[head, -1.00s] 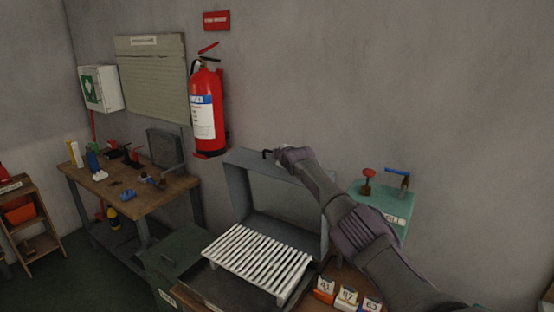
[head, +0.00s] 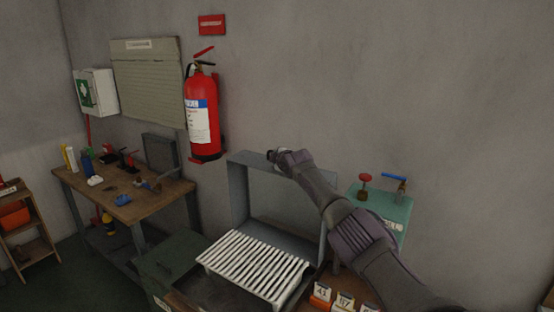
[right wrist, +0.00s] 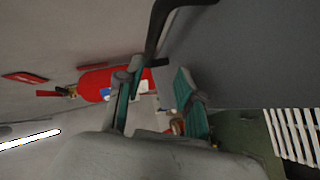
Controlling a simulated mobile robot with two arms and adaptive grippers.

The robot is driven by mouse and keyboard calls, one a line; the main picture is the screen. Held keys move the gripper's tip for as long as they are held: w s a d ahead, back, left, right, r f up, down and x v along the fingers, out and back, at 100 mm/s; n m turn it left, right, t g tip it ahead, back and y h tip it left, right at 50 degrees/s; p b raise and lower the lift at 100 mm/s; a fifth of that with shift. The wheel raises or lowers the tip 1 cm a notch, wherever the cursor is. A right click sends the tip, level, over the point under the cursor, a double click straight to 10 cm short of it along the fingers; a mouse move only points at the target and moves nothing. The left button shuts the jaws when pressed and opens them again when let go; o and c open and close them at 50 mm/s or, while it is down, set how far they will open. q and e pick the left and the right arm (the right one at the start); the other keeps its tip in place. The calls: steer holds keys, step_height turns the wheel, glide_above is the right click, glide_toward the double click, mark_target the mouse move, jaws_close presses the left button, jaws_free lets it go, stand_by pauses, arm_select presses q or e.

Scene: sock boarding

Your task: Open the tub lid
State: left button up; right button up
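The tub lid (head: 238,190) is a grey, shallow box-shaped cover that stands upright behind a white slatted rack (head: 255,265). Its grey surface fills the upper right of the right wrist view (right wrist: 250,60). A black bar-like handle (right wrist: 160,25) shows at the top of that view, close to one fingertip. My right gripper (head: 273,156) is at the lid's top edge. In the right wrist view its two teal-lined fingers (right wrist: 160,98) are apart, with nothing seen held between them. Whether a finger touches the handle is unclear. My left gripper is out of view.
A green box with red and blue valve handles (head: 385,205) stands right of the lid. Numbered tags (head: 343,300) are at the front. A dark green bin (head: 170,262) and a workbench (head: 125,205) stand left. A fire extinguisher (head: 202,120) hangs on the wall.

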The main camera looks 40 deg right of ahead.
steer(key=v, duration=1.2)
stand_by(0.4)
